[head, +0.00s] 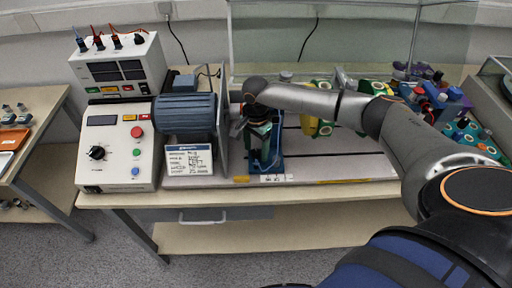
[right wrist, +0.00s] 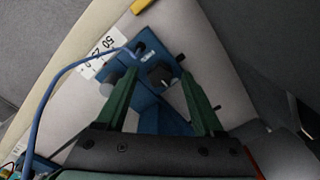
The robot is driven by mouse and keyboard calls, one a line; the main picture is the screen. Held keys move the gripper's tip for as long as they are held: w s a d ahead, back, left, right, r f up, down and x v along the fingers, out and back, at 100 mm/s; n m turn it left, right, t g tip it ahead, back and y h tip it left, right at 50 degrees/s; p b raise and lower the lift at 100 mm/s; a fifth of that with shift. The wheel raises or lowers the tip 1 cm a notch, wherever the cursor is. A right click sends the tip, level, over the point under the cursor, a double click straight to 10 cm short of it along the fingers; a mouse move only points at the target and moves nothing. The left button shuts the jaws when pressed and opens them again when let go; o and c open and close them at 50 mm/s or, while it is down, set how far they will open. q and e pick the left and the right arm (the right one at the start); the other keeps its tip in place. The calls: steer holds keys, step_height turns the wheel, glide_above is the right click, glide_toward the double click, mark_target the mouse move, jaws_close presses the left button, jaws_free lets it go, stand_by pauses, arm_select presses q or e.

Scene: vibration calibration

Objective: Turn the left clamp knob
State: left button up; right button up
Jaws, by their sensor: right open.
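The blue clamp fixture (head: 273,160) stands upright near the front of the grey bench plate, mostly behind my right gripper (head: 262,143). In the right wrist view the blue fixture (right wrist: 150,100) lies below my right gripper (right wrist: 158,74), whose two dark green fingers are apart. A black knob (right wrist: 160,76) on the fixture shows between the fingertips. I cannot tell whether the fingers touch it. A grey rounded part (right wrist: 108,86) shows beside the left finger, partly covered. I cannot tell for certain which knob is the left clamp knob. My left gripper is not in view.
A blue motor (head: 186,113) and a control box (head: 117,150) stand to the left, with a label card (head: 189,160) in front. A clear guard (head: 350,40) stands behind. Yellow, green and purple parts sit at the right. A blue cable (right wrist: 62,75) runs beside the fixture.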

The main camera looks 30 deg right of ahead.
jaws_close()
stand_by(0.5)
